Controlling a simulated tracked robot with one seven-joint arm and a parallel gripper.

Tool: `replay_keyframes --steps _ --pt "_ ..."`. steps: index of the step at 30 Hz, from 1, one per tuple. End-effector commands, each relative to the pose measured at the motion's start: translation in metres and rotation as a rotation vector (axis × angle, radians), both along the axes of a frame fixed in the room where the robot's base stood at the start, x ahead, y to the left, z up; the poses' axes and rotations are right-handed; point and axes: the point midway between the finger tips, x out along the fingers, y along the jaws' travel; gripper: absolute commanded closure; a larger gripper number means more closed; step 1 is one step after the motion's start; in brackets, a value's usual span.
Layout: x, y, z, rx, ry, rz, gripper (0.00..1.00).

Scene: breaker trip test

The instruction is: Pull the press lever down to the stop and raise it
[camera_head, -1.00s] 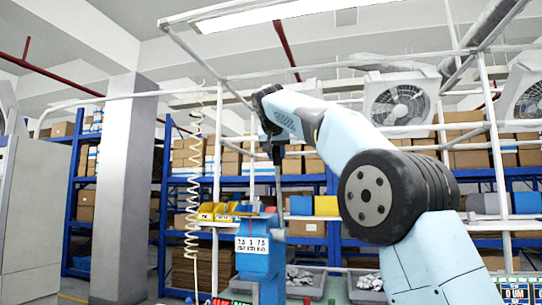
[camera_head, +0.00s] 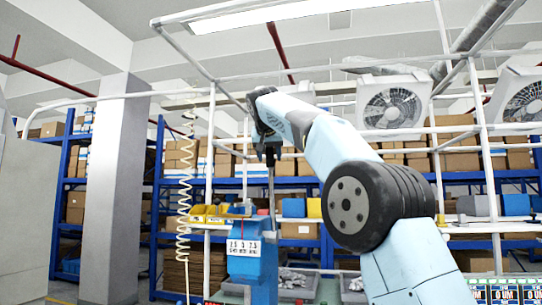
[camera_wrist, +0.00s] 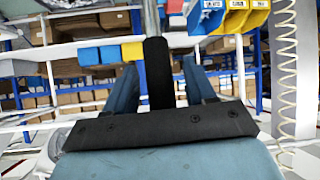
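The press (camera_head: 253,268) is a blue body with a white number panel, standing on the bench in the head view. Its lever (camera_head: 271,190) is a thin metal rod standing nearly upright, with its upper end at my gripper (camera_head: 269,152). In the wrist view the lever's black grip (camera_wrist: 158,72) lies between the two blue fingers of my gripper (camera_wrist: 161,88). A gap shows on each side of the grip, so the fingers straddle it and look open. The lever's pivot is not clear.
Grey bins (camera_head: 293,284) with metal parts stand right of the press. Yellow bins (camera_head: 208,213) are behind it. A coiled hose (camera_head: 185,205) hangs to the left. White frame posts (camera_head: 484,150) and a fan (camera_head: 393,103) stand behind my arm.

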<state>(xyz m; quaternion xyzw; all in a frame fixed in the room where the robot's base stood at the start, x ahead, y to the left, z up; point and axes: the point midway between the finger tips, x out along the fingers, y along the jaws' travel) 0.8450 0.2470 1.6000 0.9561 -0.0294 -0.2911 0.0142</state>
Motion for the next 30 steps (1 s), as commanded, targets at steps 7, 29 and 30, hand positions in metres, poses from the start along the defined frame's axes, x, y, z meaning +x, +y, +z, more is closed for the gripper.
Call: replay_keyframes --steps 7,29,30 --pt "-0.002 0.000 0.002 0.001 -0.001 0.001 0.45" --pt "-0.100 0.009 0.066 0.001 -0.001 0.002 0.45" --pt "-0.104 0.009 0.068 0.001 -0.001 0.002 0.45"
